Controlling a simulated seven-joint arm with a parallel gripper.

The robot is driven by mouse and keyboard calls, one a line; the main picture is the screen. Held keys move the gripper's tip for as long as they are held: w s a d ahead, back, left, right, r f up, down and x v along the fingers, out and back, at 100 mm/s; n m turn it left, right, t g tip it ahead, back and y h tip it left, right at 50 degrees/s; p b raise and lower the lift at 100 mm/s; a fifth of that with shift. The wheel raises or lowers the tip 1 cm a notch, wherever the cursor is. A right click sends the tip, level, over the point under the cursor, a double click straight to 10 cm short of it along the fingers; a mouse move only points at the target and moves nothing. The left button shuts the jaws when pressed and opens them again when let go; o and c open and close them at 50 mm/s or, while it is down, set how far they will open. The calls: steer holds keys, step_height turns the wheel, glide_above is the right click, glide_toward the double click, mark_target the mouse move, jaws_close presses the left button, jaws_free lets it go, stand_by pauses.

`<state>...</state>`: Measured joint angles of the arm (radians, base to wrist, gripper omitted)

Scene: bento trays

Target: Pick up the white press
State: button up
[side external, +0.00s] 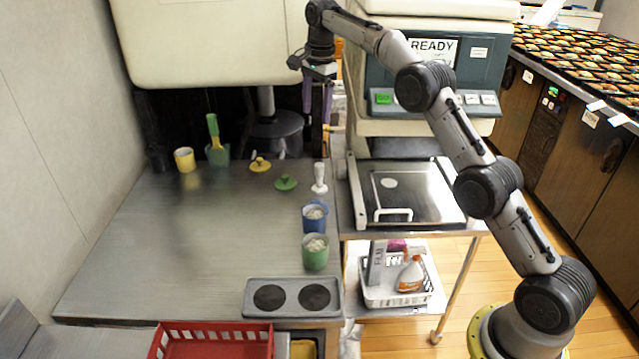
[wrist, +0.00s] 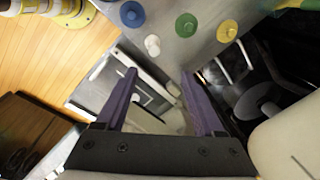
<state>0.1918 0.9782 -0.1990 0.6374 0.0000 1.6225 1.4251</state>
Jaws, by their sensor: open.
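A green cup (side external: 315,252) stands nearer. A machine with a glass-topped platform (side external: 420,180) is close on the right. The worktop's middle is clear.

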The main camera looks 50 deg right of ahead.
steer(key=g, duration=0.1)
glide_above(320, 174)
steer(key=w+d, duration=0.1)
step_height(320, 174, down, 8)
steer(key=shift+r, duration=0.1)
step_height(320, 174, down, 13)
steer(key=shift+f, duration=0.1)
steer(key=shift+c, duration=0.3)
jaws_close()
